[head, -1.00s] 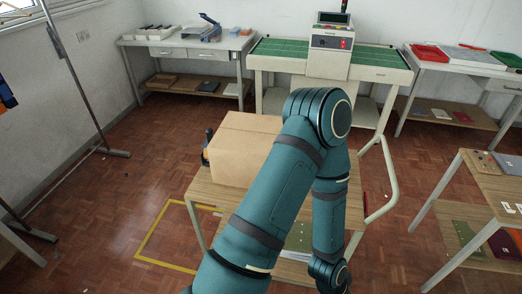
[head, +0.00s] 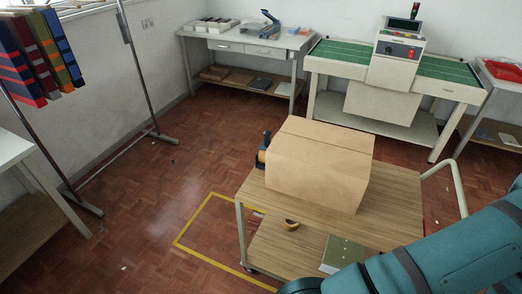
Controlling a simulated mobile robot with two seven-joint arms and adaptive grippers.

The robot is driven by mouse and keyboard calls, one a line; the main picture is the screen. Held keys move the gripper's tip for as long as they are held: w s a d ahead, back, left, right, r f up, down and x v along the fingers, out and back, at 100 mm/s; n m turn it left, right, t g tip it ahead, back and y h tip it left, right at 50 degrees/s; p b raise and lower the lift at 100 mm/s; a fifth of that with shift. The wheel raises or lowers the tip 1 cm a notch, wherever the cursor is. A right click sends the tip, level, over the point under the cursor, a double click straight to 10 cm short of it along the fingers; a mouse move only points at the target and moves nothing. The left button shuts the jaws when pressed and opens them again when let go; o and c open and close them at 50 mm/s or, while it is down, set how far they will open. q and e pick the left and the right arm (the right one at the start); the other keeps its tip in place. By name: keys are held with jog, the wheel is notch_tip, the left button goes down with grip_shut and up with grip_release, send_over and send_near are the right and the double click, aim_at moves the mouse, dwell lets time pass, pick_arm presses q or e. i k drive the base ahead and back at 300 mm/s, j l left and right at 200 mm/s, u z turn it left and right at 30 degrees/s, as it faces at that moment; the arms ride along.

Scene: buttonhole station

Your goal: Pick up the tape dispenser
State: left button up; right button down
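Neither of my grippers shows in the head view. One teal arm of mine crosses the lower right corner, and its end is cut off by the bottom edge.
The wooden trolley (head: 393,210) has a bent handle on the right. Open floor lies left, before a clothes rack (head: 142,75).

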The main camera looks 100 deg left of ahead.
aim_at(260, 156)
jog(key=k+j, duration=0.45)
jog(key=j, duration=0.15)
jog(key=k+j, duration=0.45)
jog(key=j, duration=0.15)
jog(key=k+j, duration=0.45)
jog(key=j, duration=0.15)
jog(key=k+j, duration=0.45)
jog(key=i+j, duration=0.1)
jog(key=j, duration=0.15)
jog(key=i+j, duration=0.1)
jog(key=j, duration=0.15)
